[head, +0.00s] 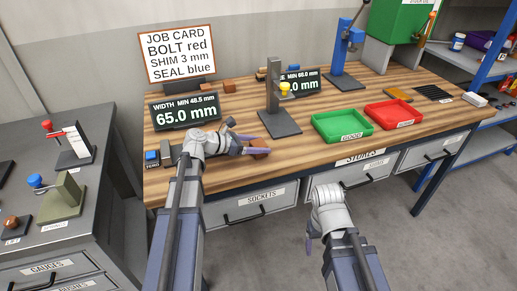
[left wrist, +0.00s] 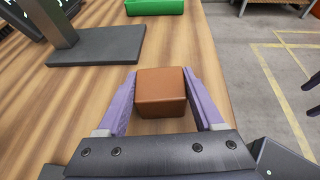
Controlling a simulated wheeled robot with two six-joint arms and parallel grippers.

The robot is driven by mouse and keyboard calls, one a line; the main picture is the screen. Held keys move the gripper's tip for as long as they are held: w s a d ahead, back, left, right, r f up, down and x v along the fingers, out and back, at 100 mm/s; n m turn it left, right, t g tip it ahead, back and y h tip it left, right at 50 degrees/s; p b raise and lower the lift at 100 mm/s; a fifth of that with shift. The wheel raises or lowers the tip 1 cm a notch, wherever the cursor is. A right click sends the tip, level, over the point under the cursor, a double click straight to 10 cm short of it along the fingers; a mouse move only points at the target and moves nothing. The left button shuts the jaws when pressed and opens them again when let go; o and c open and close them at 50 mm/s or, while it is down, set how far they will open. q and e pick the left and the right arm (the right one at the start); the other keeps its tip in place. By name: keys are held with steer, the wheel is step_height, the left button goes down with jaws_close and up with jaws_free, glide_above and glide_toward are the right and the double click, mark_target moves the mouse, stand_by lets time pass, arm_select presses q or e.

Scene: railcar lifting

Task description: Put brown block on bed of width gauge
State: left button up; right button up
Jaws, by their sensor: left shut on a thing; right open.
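The brown block (left wrist: 161,92) is between the two purple fingers of my left gripper (left wrist: 160,85) in the left wrist view. In the head view the left gripper (head: 253,145) is low over the front of the wooden bench, with the block (head: 260,153) at its fingertips. I cannot tell whether the block touches the bench top. The width gauge's display (head: 185,112) reads 65.0 mm at the bench's left. A dark grey part (head: 168,155) shows below it; my left arm hides much of the gauge's bed. My right gripper (head: 309,243) is empty, in front of the drawers.
A grey stand (head: 283,122) with a yellow knob is right of the left gripper. A green tray (head: 342,125) and a red tray (head: 393,113) lie further right. Brown pieces (head: 229,86) lie behind the width display. The blue button (head: 152,156) is at the bench's left end.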

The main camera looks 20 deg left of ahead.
mark_target(259, 143)
arm_select(q)
jaws_close()
steer(key=shift+r, duration=0.1)
step_height(259, 143, up, 10)
steer(key=p, duration=1)
